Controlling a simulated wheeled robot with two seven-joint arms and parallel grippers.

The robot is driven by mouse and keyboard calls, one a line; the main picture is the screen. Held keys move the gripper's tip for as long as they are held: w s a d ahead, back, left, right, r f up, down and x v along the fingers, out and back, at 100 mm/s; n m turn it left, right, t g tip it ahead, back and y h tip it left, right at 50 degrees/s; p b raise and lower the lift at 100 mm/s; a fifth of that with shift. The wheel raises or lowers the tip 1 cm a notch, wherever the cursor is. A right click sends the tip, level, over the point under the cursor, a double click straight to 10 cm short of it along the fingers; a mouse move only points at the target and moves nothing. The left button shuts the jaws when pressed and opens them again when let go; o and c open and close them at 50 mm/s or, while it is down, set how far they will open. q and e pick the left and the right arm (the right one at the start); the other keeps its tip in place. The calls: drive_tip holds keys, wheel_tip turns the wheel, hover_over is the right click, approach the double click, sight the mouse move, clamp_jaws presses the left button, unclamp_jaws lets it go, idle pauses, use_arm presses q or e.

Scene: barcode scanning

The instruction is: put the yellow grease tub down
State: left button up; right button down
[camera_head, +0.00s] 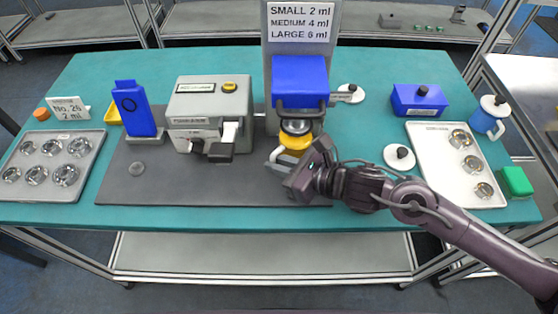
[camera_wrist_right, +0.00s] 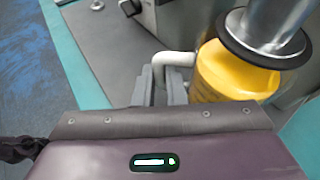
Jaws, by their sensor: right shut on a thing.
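The yellow grease tub (camera_head: 295,141) is under the nozzle of the blue-topped dispenser (camera_head: 299,80). My right gripper (camera_head: 283,164) comes in from the right in front of the tub. In the right wrist view the tub (camera_wrist_right: 226,78) has a pale side handle (camera_wrist_right: 174,59), and my right gripper's fingers (camera_wrist_right: 163,82) are shut on that handle. A dark ring and metal cylinder (camera_wrist_right: 268,28) cover the tub's top. I cannot tell whether the tub's base touches the surface below. My left gripper is not in view.
A grey mat (camera_head: 230,187) lies under a grey machine (camera_head: 210,112) and a blue upright device (camera_head: 138,110). A tray of metal rings (camera_head: 98,146) is at left. A white tray (camera_head: 430,150), white lid (camera_head: 399,157) and blue mug (camera_head: 487,118) are at right. The mat's front left is mostly clear.

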drive_tip(key=shift+w, duration=0.7)
wheel_tip(320, 180, down, 3)
drive_tip(key=shift+p, duration=0.8)
drive_tip(key=shift+f, duration=0.25)
drive_tip(key=shift+f, duration=0.1)
drive_tip(key=shift+f+b, duration=0.1)
drive_tip(key=shift+b, duration=0.2)
drive_tip(key=c, duration=1.5)
unclamp_jaws()
drive_tip(key=shift+s, duration=0.1)
